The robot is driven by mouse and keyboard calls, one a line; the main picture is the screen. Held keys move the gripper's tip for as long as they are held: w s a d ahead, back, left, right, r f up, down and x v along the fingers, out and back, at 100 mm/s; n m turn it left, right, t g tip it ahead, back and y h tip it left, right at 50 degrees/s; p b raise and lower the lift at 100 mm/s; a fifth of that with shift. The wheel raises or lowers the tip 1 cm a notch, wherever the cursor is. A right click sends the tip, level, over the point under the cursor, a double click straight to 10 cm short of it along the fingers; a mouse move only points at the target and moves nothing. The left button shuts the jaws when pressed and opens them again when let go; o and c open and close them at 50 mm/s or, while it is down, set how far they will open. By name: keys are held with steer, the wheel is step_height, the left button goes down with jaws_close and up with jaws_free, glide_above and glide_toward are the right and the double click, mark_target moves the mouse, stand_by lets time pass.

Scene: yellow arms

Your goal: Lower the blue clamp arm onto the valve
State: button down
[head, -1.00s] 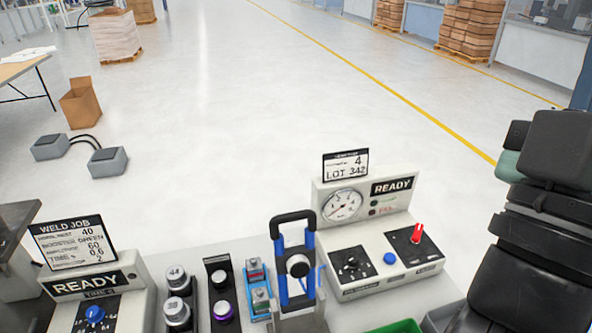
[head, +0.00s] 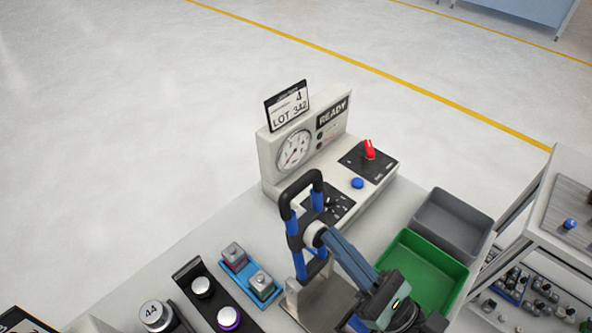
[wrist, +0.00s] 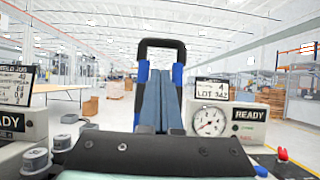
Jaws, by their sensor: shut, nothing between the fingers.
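The clamp arm (head: 294,236), a blue frame with a black looped handle, stands upright on a grey metal base (head: 325,299). A round pale pad sits in its middle. My gripper (head: 326,236) is shut and empty, its blue-grey fingers pointing at the frame close to the pad. I cannot tell whether they touch. In the wrist view the shut fingers (wrist: 159,76) lie in front of the clamp arm (wrist: 162,44), between its blue uprights. No valve is clearly visible in the clamp; my gripper and the frame cover part of the base. Two small blocks with grey tops (head: 262,281) sit on a blue tray.
A test unit (head: 275,165) with gauge, red knob and blue button stands behind the clamp. A green bin (head: 447,262) and a grey bin (head: 452,200) are to the right. A black holder (head: 185,270) with round knobs is at left. The space above the bench is open.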

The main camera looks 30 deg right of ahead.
mark_target(300, 216)
steer(key=p+x, duration=0.2)
steer(key=x, duration=0.2)
steer(key=p+x, duration=0.2)
steer(key=x, duration=0.2)
steer(key=shift+r, duration=0.4)
steer(key=shift+w+a, duration=0.1)
steer(key=shift+w, duration=0.35)
steer(key=shift+s, duration=0.1)
